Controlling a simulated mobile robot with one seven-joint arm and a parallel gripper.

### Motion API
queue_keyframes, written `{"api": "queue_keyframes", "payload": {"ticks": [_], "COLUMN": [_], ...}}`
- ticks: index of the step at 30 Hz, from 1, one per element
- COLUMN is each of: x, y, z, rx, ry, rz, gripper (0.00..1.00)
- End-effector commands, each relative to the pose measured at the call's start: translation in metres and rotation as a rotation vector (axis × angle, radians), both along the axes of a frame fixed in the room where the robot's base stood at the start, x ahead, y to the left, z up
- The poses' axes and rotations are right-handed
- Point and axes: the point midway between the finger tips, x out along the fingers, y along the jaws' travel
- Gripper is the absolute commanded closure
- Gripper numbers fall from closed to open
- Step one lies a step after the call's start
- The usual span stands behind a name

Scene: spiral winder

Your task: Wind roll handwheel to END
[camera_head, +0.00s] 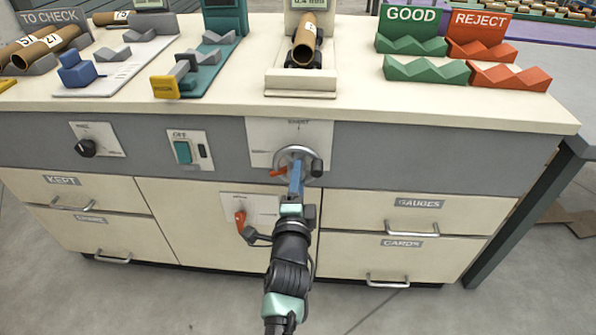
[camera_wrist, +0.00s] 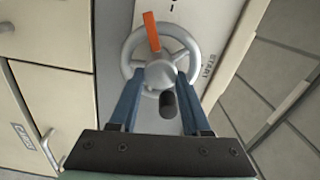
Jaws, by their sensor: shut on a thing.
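The roll handwheel (camera_head: 291,157) is a grey metal wheel on a pale plate (camera_head: 262,133) in the bench front. It fills the upper middle of the wrist view (camera_wrist: 190,48). Its orange pointer (camera_wrist: 151,31) points left in the head view; the dark knob (camera_head: 317,168) is on the right. START (camera_head: 298,122) reads at the plate's top; I cannot read an END mark. My gripper (camera_head: 296,172) faces the wheel, its blue fingers on either side of the central hub (camera_wrist: 159,74), shut on it. The knob stands between the fingers in the wrist view. My fingers hide part of the rim.
Below the wheel is an orange lever (camera_head: 240,220). Left are a green switch (camera_head: 183,152) and a black dial (camera_head: 86,148). Drawers with bar handles (camera_head: 411,230) flank my arm. A cardboard tube (camera_head: 305,42) sits on the bench above the wheel.

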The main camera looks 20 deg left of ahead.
Motion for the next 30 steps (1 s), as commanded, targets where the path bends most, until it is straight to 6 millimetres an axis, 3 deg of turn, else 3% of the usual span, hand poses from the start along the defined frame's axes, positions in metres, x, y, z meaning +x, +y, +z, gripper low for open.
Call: {"api": "queue_keyframes", "payload": {"ticks": [15,30], "x": [-0.0002,-0.0005], "y": [-0.0004,0.0005], "z": [-0.0030,-0.0037], "rx": [0.329,0.393], "ry": [0.098,0.115], "rz": [0.000,0.001], "gripper": [1.00,1.00]}}
